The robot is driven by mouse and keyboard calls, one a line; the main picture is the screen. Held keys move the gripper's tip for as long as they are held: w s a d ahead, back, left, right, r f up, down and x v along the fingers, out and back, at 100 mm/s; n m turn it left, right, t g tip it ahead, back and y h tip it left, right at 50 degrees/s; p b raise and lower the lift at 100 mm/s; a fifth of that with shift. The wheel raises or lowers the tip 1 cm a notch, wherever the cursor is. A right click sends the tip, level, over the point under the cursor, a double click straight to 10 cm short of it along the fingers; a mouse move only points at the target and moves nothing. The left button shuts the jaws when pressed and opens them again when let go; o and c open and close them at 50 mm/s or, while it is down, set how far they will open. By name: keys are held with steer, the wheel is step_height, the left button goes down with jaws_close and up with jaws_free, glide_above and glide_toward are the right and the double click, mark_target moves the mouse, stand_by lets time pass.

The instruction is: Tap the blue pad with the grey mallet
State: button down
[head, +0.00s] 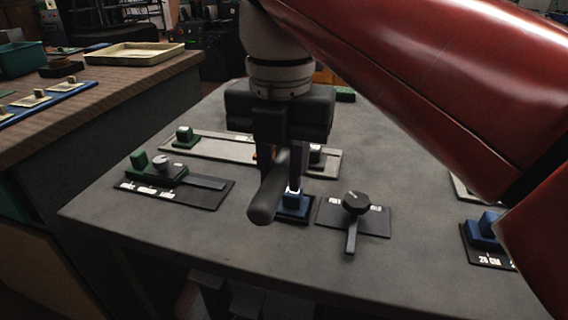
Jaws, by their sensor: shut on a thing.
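My gripper (282,165) is above the grey table, its fingers pointing down, shut on the grey mallet (266,198). The mallet's thick rounded end hangs toward the camera, low and left of the fingers. A blue pad (293,205) with a pale top sits on a dark base just right of the mallet's end; a finger partly covers it. I cannot tell whether the mallet touches it. Another blue block (484,228) stands on a labelled plate at the right, partly behind my red arm.
A black knob (356,203) with a lever is right of the pad. A slider panel (175,188) with a green block lies at the left. A pale long plate (208,146) lies behind the gripper. The table front (230,250) is bare.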

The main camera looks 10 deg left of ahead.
steer(key=shift+r, duration=2.5)
